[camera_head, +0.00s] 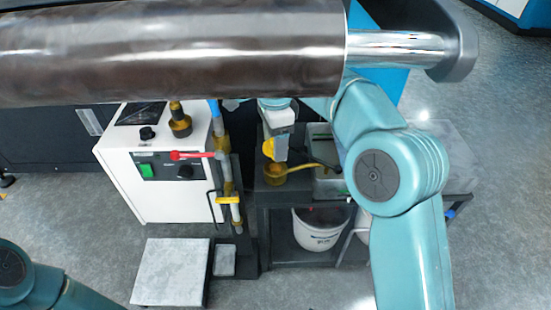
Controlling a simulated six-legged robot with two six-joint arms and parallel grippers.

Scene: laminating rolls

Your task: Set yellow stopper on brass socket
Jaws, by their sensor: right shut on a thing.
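My right gripper (279,149) reaches down from under the large roller, in the middle of the view. It is shut on the yellow stopper (268,148), which shows at the left side of the fingers. The stopper is held above the dark cart, just above and left of a yellow ladle. A brass socket (180,124) stands upright on top of the white cabinet, to the left of the gripper and apart from it. Its top looks dark. My left gripper is out of view; only a joint of my left arm shows at the lower left.
The big dark roller (170,52) spans the upper view. The white cabinet (175,190) carries a red-handled lever (192,155); pipes (226,170) stand between it and the cart. The ladle (275,172) and a metal tray (328,185) rest on the cart, a white bucket (318,228) below.

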